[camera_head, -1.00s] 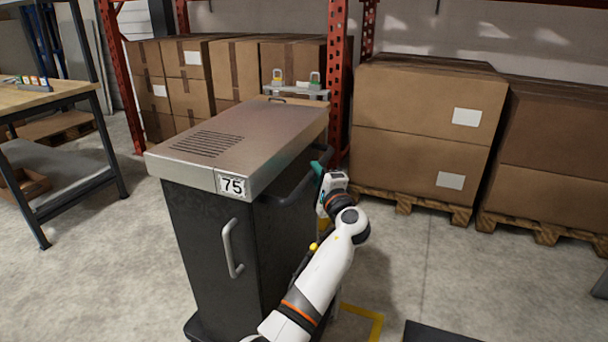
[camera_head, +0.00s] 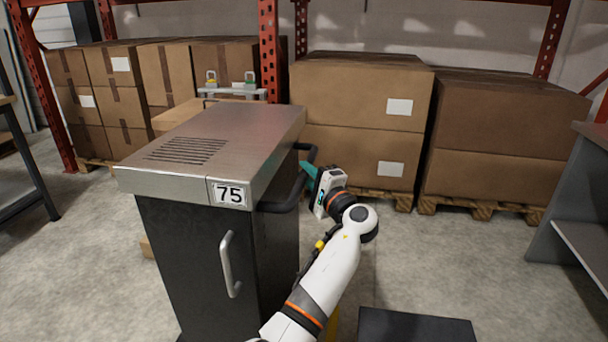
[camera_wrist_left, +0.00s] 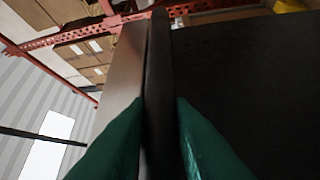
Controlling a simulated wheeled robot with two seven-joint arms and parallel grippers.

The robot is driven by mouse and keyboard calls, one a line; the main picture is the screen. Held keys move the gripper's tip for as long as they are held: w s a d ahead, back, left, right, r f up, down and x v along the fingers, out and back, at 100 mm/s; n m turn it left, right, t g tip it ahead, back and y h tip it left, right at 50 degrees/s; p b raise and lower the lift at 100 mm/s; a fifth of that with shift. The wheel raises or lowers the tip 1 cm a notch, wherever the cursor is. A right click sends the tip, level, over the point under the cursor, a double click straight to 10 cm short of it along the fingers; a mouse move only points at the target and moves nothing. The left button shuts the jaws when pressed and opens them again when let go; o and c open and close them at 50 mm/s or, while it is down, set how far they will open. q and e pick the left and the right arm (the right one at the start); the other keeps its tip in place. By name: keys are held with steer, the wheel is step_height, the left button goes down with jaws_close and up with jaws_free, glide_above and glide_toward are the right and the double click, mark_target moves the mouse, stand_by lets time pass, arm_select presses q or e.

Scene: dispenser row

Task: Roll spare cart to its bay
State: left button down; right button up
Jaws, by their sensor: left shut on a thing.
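The spare cart (camera_head: 215,225) is a black cabinet with a brushed metal top, a "75" label and a pale door handle. It stands upright in the middle left of the head view. A dark push bar (camera_head: 288,203) runs along its right side. My left gripper (camera_head: 306,170) has teal fingers closed on this bar. In the left wrist view the green fingers (camera_wrist_left: 162,125) sit on both sides of the dark bar (camera_wrist_left: 159,75), beside the cart's metal edge. The cart's wheels are out of view. My right gripper is not in view.
Stacked cartons on pallets (camera_head: 365,125) stand behind under a red rack (camera_head: 269,50). A workbench (camera_head: 22,165) is at the left edge, a grey bench (camera_head: 572,200) at the right. Concrete floor (camera_head: 460,265) is open right of my arm. A bit of yellow marking (camera_head: 333,322) shows beside my arm.

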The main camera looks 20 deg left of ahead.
arm_select(q)
steer(key=shift+w+d+r, duration=0.1)
steer(key=shift+r, duration=0.2)
steer(key=c, duration=1.3)
jaws_free()
steer(key=shift+w+d, duration=0.1)
steer(key=shift+f, duration=0.15)
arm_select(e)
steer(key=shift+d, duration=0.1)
arm_select(q)
steer(key=p+v, duration=0.1)
steer(key=v, duration=1.1)
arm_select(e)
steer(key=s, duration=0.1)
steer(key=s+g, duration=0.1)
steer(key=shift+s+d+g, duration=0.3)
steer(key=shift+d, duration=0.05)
